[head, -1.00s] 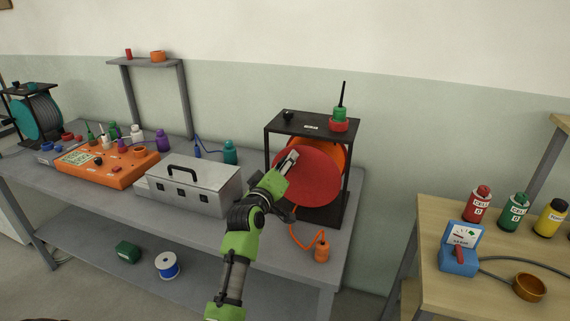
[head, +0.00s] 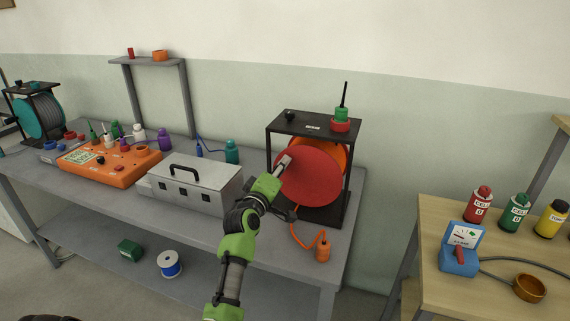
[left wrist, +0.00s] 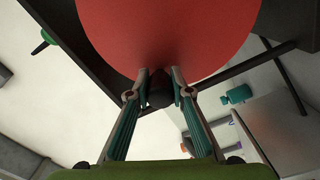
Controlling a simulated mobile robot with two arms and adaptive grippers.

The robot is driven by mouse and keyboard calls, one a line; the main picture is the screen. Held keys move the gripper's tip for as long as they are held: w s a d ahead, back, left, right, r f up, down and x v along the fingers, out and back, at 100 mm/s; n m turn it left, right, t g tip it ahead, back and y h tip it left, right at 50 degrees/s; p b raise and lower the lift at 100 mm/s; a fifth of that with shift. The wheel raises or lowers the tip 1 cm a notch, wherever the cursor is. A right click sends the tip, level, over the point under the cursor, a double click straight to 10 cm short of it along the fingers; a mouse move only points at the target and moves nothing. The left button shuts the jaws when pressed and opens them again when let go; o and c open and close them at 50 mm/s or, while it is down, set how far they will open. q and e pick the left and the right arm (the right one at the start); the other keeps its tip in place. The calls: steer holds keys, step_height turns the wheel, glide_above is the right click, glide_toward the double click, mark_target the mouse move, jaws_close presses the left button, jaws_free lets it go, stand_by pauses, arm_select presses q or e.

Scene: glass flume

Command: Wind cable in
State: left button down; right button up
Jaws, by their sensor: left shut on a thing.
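The cable reel has a red disc (head: 312,178) on its front, an orange drum (head: 333,151) behind it and a black frame (head: 343,193). An orange cable (head: 298,238) hangs from the reel's lower front and runs to an orange plug (head: 323,251) near the bench edge. My left gripper (head: 285,162) is at the disc's upper left. In the left wrist view, its fingers (left wrist: 158,86) are shut on a dark knob (left wrist: 158,97) in front of the red disc (left wrist: 165,35). In the head view the gripper hides this knob. My right gripper is out of view.
A grey metal case (head: 196,186) stands left of the reel, with an orange panel (head: 110,164) beyond it. A green and red piece with a black rod (head: 341,117) stands on the frame top. A wooden table (head: 440,210) is at right.

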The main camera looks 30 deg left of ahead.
arm_select(q)
steer(key=shift+s+a+f+n, duration=0.1)
steer(key=shift+a+f+n, duration=0.2)
steer(key=shift+f+n, duration=0.75)
steer(key=shift+s+a+f+n, duration=0.1)
steer(key=shift+a+f+n, duration=0.15)
steer(key=shift+f+n, duration=0.85)
steer(key=shift+a+f+n, duration=0.3)
steer(key=shift+f+n, duration=0.15)
steer(key=shift+n, duration=1.2)
steer(key=c, duration=1.8)
jaws_free()
steer(key=v, duration=1.2)
